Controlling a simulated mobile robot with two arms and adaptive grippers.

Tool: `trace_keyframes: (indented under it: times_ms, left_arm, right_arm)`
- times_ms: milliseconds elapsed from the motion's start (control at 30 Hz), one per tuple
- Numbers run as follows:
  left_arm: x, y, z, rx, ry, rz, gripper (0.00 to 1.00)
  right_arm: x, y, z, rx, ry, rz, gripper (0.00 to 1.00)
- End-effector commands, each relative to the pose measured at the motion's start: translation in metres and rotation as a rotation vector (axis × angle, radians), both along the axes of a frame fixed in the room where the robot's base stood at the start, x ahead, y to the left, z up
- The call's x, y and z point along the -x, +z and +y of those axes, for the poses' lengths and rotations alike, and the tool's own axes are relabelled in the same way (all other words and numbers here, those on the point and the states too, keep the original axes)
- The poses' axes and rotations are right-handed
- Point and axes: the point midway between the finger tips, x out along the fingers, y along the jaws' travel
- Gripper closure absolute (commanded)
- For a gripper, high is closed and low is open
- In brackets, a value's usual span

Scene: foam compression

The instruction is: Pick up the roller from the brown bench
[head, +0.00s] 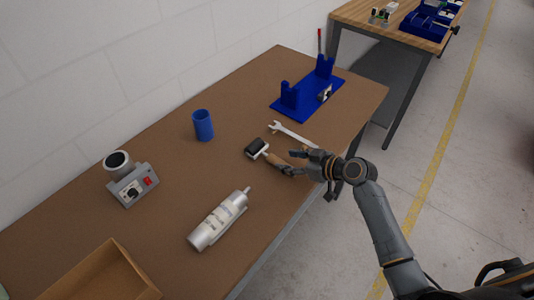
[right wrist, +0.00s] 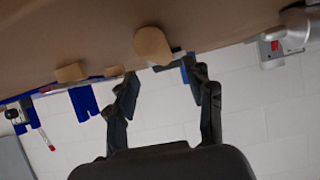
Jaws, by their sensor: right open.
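The roller (head: 255,146) lies on the brown bench (head: 165,150), near its right-hand edge. It has a black cylinder and a wooden handle that points towards my right gripper (head: 290,163). That gripper is open and empty, with its fingers close to the handle end; the head view does not show clearly whether they touch. In the right wrist view, the round wooden handle end (right wrist: 152,45) shows ahead, between the open fingers (right wrist: 166,92) across the picture and beyond their tips. The roller's cylinder is mostly hidden there. My left gripper is not in view.
A wrench (head: 291,134) lies just behind the gripper. A blue stand (head: 305,100), blue cup (head: 203,125), silver cylinder device (head: 217,222), grey box with red switch (head: 132,184) and open cardboard box (head: 98,275) are also on the bench. Bare bench surrounds the roller's left side.

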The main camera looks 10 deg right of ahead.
Motion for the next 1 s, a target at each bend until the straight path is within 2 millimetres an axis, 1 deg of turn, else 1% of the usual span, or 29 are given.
trace_keyframes:
  times_ms: [133,267,333,467,733,767,800,867,900,967,1000]
  left_arm:
    - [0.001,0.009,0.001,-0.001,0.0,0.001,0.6]
    - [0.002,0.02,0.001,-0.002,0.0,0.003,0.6]
    - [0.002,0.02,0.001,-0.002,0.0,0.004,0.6]
    - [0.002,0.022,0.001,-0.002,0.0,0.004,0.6]
    - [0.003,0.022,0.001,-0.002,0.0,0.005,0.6]
    - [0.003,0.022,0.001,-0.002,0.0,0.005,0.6]
    - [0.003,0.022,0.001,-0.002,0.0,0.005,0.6]
    - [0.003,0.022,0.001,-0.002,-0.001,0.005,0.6]
    - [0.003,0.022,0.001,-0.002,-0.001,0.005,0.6]
    - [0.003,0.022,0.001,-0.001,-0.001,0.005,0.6]
    - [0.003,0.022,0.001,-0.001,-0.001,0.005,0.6]
  right_arm:
    - [-0.007,-0.003,0.009,-0.004,0.001,0.003,0.47]
    - [-0.018,-0.012,0.02,-0.005,0.0,0.004,0.47]
    - [-0.024,-0.018,0.024,-0.002,-0.001,0.002,0.47]
    - [-0.031,-0.024,0.029,0.0,0.0,0.001,0.47]
    - [-0.033,-0.027,0.031,0.001,0.0,0.0,0.47]
    - [-0.033,-0.027,0.031,0.001,0.0,0.0,0.49]
    - [-0.033,-0.027,0.031,0.001,0.0,0.0,0.57]
    - [-0.033,-0.027,0.031,0.001,0.0,0.001,0.7]
    - [-0.033,-0.027,0.031,0.001,0.0,0.001,0.78]
    - [-0.033,-0.027,0.031,0.001,0.0,0.001,0.9]
    - [-0.033,-0.027,0.031,0.001,0.0,0.001,0.98]
